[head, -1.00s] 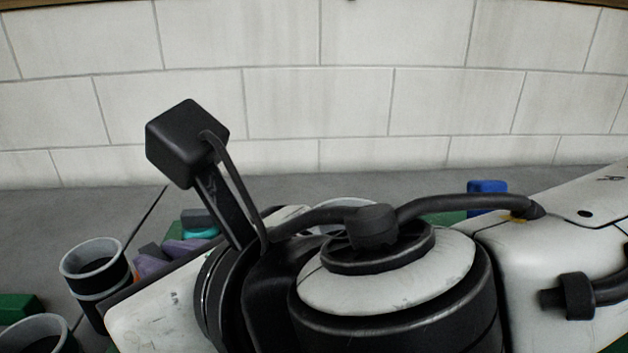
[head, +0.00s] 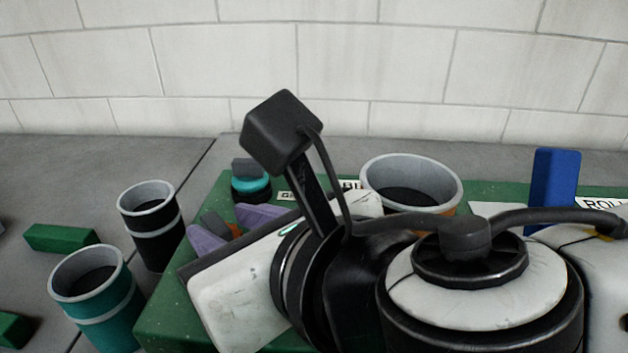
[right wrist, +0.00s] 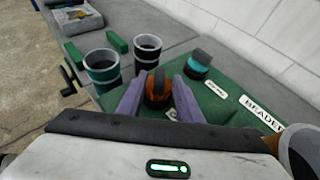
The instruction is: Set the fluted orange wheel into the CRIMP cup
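My right gripper (right wrist: 160,82) has two purple fingers and points down at the green board; it also shows in the head view (head: 234,224). The orange wheel (right wrist: 156,98), with a dark grip on top, is between these fingers, which hide its sides. It shows in part in the head view (head: 234,231). I cannot tell whether the fingers press on it. No CRIMP label is readable. A grey-rimmed cup with orange on its side (head: 410,180) stands behind my right arm, near the BEADER label (right wrist: 262,113). My left gripper is not in view.
A teal wheel with a dark grip (head: 251,186) sits behind the gripper. A black cup (head: 152,225) and a teal cup (head: 98,300) stand left of the board. A blue block (head: 554,185) is upright at right. Green blocks (head: 60,238) lie at far left.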

